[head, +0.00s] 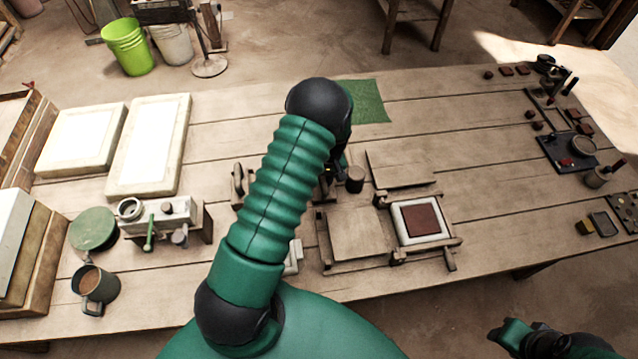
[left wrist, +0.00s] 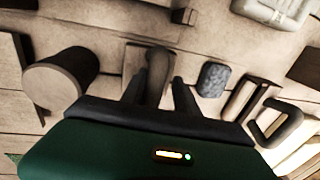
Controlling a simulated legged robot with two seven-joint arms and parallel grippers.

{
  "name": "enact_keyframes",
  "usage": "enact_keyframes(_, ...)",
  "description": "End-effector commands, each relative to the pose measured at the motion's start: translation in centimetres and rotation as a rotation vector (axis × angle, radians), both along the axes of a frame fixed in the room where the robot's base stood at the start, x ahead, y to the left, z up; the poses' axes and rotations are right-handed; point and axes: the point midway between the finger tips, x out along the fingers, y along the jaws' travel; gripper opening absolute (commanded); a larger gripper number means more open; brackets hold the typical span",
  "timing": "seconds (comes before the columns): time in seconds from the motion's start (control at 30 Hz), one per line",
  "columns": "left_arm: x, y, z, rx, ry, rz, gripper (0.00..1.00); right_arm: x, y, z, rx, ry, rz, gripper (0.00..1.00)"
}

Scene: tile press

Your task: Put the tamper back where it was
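A small wooden block with a dark upright handle, which looks like the tamper (left wrist: 157,68), stands on the bench in the left wrist view. My left gripper (left wrist: 160,92) has its two dark fingers spread on either side of this handle, with gaps showing beside it. In the head view my left arm hides most of this spot, and only part of the dark left gripper (head: 340,160) shows. My right gripper (head: 530,340) is at the bottom right, off the bench; its fingers are not clear.
A round wooden cylinder (left wrist: 62,78) stands close by the left gripper, also in the head view (head: 355,180). A grey lump (left wrist: 213,79) and a dark loop handle (left wrist: 279,122) lie on its other side. The wooden press with a red-brown tile (head: 422,220) is nearby.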

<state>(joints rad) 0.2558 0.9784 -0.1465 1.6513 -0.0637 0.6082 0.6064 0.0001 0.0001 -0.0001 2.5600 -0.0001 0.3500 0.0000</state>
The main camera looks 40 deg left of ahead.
Motion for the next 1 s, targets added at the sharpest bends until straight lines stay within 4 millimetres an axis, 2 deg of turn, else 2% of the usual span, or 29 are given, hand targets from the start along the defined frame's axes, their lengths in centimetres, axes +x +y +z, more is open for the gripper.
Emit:
enact_keyframes(0.27, -0.3, -0.2, -0.4, -0.005, 0.009, 0.0, 0.4, 0.0, 0.0, -0.1, 0.0, 0.0, 0.0, 0.36)
enact_keyframes(0.4, -0.2, -0.3, 0.4, -0.004, 0.008, 0.0, 0.4, 0.0, 0.0, 0.0, 0.0, 0.0, 0.0, 0.36)
enact_keyframes(0.47, 0.1, -0.4, 1.4, -0.002, 0.004, -0.002, 0.4, 0.0, 0.0, 0.0, 0.0, 0.0, 0.0, 0.36)
enact_keyframes(0.8, 1.2, -1.3, 9.9, -0.002, -0.001, -0.002, 0.4, 0.0, 0.0, -0.3, 0.0, 0.0, 0.0, 0.36)
enact_keyframes(0.93, 1.5, -1.5, 11.5, -0.002, 0.002, -0.003, 0.4, 0.0, 0.0, -0.3, 0.0, 0.0, 0.0, 0.36)
enact_keyframes(1.0, 1.4, -2.3, 12.3, -0.01, -0.009, -0.027, 0.4, 0.0, 0.0, -0.3, 0.0, 0.0, 0.0, 0.36)
